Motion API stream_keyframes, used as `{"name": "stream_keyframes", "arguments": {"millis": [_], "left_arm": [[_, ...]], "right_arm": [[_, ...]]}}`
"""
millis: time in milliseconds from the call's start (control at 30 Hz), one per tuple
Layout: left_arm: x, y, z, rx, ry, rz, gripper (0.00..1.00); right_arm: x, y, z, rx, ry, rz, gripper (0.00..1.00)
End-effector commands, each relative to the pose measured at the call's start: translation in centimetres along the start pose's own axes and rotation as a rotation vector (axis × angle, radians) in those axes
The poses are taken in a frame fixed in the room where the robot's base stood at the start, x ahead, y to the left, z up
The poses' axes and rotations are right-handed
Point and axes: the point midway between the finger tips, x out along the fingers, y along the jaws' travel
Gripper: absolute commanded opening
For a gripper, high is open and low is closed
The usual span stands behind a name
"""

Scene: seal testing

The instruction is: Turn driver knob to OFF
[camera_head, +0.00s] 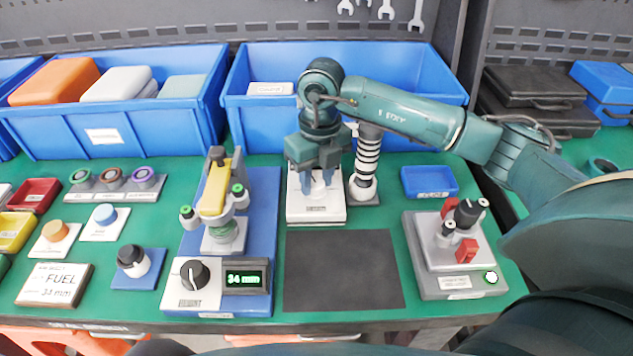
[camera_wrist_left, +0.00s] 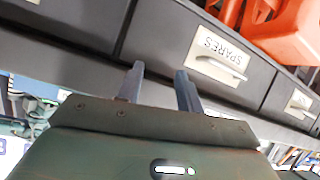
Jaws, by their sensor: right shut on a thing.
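A black knob (camera_head: 195,274) sits on the white panel of the blue-based machine (camera_head: 277,215), left of a display (camera_head: 246,278) reading "34 mm". I take it for the driver knob; its label and setting are too small to read. My right gripper (camera_head: 317,188) points down over a white labelled block (camera_head: 316,214), right of that machine and away from the knob. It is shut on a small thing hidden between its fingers. My left gripper (camera_wrist_left: 160,87) shows only in the left wrist view, open and empty, in front of a drawer marked "SPARES" (camera_wrist_left: 211,65).
A grey unit (camera_head: 442,278) with a black knob, red parts and a lit green lamp stands at right. A striped post (camera_head: 368,155) stands close beside my right gripper. The dark mat (camera_head: 342,272) is clear. Blue bins (camera_head: 250,120) line the back.

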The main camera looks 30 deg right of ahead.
Motion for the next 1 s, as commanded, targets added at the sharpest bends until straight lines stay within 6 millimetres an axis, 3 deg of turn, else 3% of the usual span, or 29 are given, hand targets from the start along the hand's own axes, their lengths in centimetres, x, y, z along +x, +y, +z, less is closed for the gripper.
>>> {"name": "stream_keyframes", "arguments": {"millis": [400, 1000], "left_arm": [[-0.02, -0.13, 0.40, -0.012, 0.028, -0.001, 0.36], [-0.29, -0.26, -0.14, -0.006, 0.053, -0.006, 0.36]], "right_arm": [[-0.01, -0.07, 0.12, -0.264, 0.009, 0.001, 0.11], [-0.11, -0.09, 0.11, -0.335, 0.013, 0.000, 0.11]]}}
